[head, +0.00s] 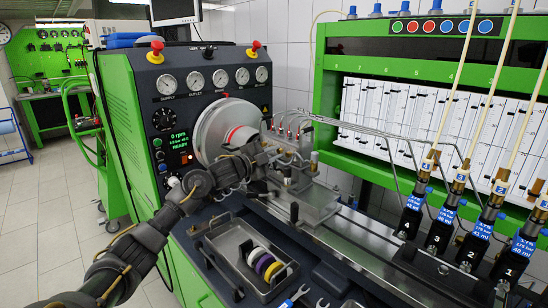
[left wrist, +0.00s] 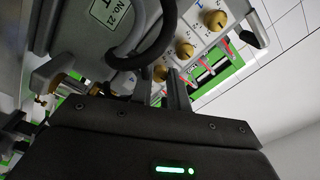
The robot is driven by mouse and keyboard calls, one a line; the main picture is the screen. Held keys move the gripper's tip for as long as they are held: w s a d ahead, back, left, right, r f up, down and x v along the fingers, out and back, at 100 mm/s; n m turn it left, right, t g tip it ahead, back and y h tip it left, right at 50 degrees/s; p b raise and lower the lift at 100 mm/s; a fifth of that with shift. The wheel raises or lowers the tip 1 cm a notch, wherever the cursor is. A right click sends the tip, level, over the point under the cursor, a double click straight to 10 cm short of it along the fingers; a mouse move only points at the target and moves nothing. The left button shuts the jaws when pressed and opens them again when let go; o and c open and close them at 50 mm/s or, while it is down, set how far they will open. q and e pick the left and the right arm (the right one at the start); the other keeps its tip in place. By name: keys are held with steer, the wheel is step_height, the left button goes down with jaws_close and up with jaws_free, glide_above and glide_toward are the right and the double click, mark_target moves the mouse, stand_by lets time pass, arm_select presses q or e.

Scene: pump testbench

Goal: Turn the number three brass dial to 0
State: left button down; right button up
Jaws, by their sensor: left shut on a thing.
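In the left wrist view the grey pump (left wrist: 120,22) fills the top, with a cable looping in front. A row of brass dials runs down its face; two show clear of my gripper, an upper one (left wrist: 215,20) and a middle one (left wrist: 185,48). A lower brass dial (left wrist: 160,72) sits at the fingertips of my left gripper (left wrist: 168,82), which is shut on it. Fingers and cable partly hide this dial; its number and setting are unreadable. In the head view my left gripper (head: 280,166) is at the pump's rail side. My right gripper is out of view.
The green bench cabinet (head: 133,110) with gauges stands at left. A tray (head: 232,282) with coloured rings lies in front. Metal pipes (head: 355,127) run right to several black injectors. A green-framed rack of measuring tubes (head: 400,60) stands behind.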

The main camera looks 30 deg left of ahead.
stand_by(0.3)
arm_select(q)
steer(key=c, duration=1.6)
jaws_free()
steer(key=shift+s+a+f, duration=0.1)
steer(key=shift+s, duration=0.25)
steer(key=shift+b+v, duration=1.65)
steer(key=shift+v, duration=3.4)
